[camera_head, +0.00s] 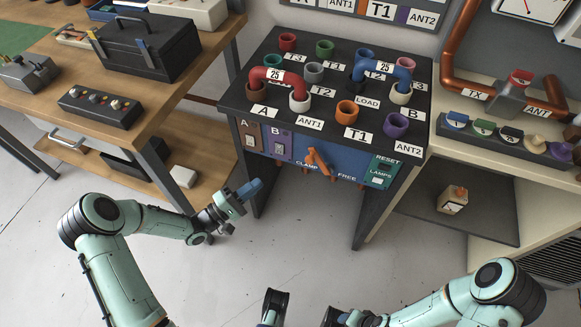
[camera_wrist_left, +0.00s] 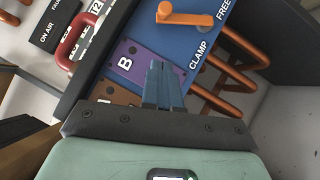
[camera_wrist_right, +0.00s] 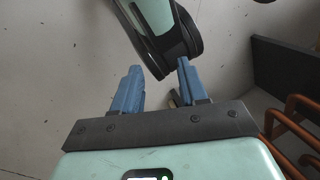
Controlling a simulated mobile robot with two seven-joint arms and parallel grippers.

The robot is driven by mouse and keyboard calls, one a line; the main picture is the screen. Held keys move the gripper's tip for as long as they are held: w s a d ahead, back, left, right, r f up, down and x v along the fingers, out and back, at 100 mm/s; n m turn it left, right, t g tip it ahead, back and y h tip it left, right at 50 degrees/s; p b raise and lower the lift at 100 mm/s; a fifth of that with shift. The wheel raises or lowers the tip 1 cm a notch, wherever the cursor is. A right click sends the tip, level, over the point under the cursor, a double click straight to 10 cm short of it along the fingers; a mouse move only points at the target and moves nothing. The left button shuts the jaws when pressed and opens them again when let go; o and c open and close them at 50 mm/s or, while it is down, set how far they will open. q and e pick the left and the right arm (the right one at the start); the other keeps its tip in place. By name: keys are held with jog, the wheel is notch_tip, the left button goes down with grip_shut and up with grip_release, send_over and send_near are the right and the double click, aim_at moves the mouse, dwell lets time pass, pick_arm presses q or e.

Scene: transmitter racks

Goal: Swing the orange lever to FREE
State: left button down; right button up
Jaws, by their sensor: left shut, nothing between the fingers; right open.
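The orange lever (camera_head: 318,160) is on the blue front panel (camera_head: 345,163) of the dark patch stand, near the CLAMP (camera_head: 306,165) and FREE (camera_head: 346,177) labels. The lever also shows at the top of the left wrist view (camera_wrist_left: 187,17). I cannot tell for sure which label it points to. My left gripper (camera_head: 251,189) is shut and empty, in front of and left of the panel, apart from the lever. In the left wrist view its blue fingers (camera_wrist_left: 163,85) overlap the purple B plate (camera_wrist_left: 132,62). My right gripper (camera_wrist_right: 156,85) is open and empty, over the floor.
Orange bars (camera_wrist_left: 225,75) jut out below the panel. Red (camera_head: 277,76) and blue (camera_head: 385,68) U-links stand on the stand's top among coloured sockets. A wooden bench (camera_head: 50,60) stands left, a cream bench (camera_head: 480,165) right. The floor in front is clear.

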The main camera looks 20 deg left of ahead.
pick_arm(q)
jog(key=s+d+b+x, duration=0.1)
jog(key=d+x, duration=0.1)
jog(key=x, duration=1.1)
jog(key=shift+s+r, duration=0.35)
jog(key=shift+s, duration=0.1)
pick_arm(e)
jog(key=shift+w+d+f+t, duration=0.15)
jog(key=shift+w+d+f, duration=0.1)
jog(key=shift+w+f, duration=0.2)
jog(key=shift+w+d+f+t, duration=0.2)
jog(key=shift+w+f, duration=0.1)
jog(key=shift+w, duration=0.15)
